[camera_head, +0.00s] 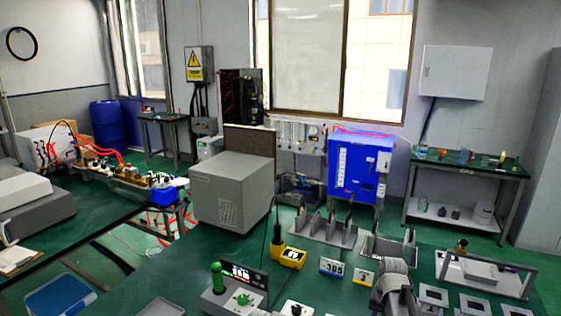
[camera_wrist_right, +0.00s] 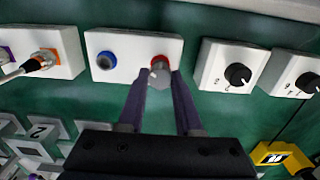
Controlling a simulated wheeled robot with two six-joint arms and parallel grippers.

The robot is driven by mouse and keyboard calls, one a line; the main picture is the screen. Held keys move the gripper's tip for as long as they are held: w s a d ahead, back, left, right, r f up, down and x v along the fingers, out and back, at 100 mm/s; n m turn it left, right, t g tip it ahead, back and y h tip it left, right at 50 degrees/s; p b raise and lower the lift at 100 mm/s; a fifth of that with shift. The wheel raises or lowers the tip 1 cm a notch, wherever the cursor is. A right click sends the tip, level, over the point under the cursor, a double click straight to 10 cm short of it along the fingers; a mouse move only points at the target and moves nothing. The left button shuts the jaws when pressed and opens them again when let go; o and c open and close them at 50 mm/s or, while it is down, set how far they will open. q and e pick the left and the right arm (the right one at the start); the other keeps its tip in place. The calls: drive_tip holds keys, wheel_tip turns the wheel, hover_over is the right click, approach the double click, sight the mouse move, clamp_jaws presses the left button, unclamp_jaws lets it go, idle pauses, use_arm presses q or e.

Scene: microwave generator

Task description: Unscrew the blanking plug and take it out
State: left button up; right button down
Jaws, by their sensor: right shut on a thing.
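The blanking plug (camera_wrist_right: 159,77) is a small grey piece at the red-ringed port (camera_wrist_right: 159,62) of a white box (camera_wrist_right: 133,47) in the right wrist view. My right gripper (camera_wrist_right: 160,80) has its two dark fingers on either side of the plug and is shut on it. The plug is still at the port's mouth; how far it is threaded in cannot be told. A blue-ringed port (camera_wrist_right: 106,60) sits to its left on the same box. My left gripper is not in view.
In the wrist view, a box with an orange-ringed connector and cable (camera_wrist_right: 44,60) stands left, and two black-knob boxes (camera_wrist_right: 236,73) stand right. A yellow meter (camera_wrist_right: 278,158) lies lower right. The head view shows a large grey cabinet (camera_head: 230,190) on the green bench.

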drive_tip(key=shift+r+p, duration=2.25)
drive_tip(key=shift+r, duration=0.1)
